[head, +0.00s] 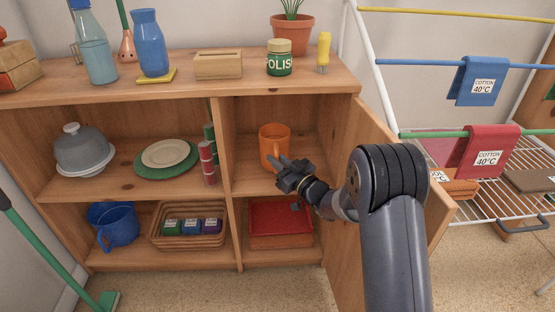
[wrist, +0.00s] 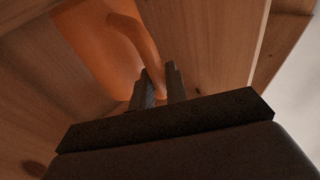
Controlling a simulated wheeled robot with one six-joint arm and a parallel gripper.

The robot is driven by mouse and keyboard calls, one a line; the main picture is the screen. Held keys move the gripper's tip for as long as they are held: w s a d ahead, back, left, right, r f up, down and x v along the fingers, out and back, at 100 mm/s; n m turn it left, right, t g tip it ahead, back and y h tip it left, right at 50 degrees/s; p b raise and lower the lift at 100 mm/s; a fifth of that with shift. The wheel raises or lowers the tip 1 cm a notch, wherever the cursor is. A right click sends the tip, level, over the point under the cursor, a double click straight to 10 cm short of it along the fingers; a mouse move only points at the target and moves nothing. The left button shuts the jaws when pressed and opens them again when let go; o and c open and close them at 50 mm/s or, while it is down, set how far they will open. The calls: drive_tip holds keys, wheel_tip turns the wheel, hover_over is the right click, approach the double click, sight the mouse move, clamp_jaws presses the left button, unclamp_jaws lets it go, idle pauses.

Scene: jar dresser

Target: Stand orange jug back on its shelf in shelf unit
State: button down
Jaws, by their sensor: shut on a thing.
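The orange jug (head: 272,139) is upright inside the upper right compartment of the shelf unit (head: 230,160). In the head view its base is at or just above the shelf board; I cannot tell whether it touches. My gripper (head: 278,164) reaches in from the front right and is shut on the jug's handle. In the wrist view the two fingers of my gripper (wrist: 160,85) are on either side of the curved handle, and the jug's body (wrist: 95,40) fills the upper left. The gripper hides the lower part of the jug in the head view.
An open door (head: 375,150) stands right of the compartment, close to my arm. Stacked red and green cans (head: 207,162) stand left of the divider. A red-lidded box (head: 280,222) is in the compartment below. A drying rack (head: 460,135) with cloths stands at the right.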

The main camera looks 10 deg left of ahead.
drive_tip(key=shift+f, duration=0.15)
drive_tip(key=c, duration=1.3)
unclamp_jaws()
drive_tip(key=shift+f, duration=0.1)
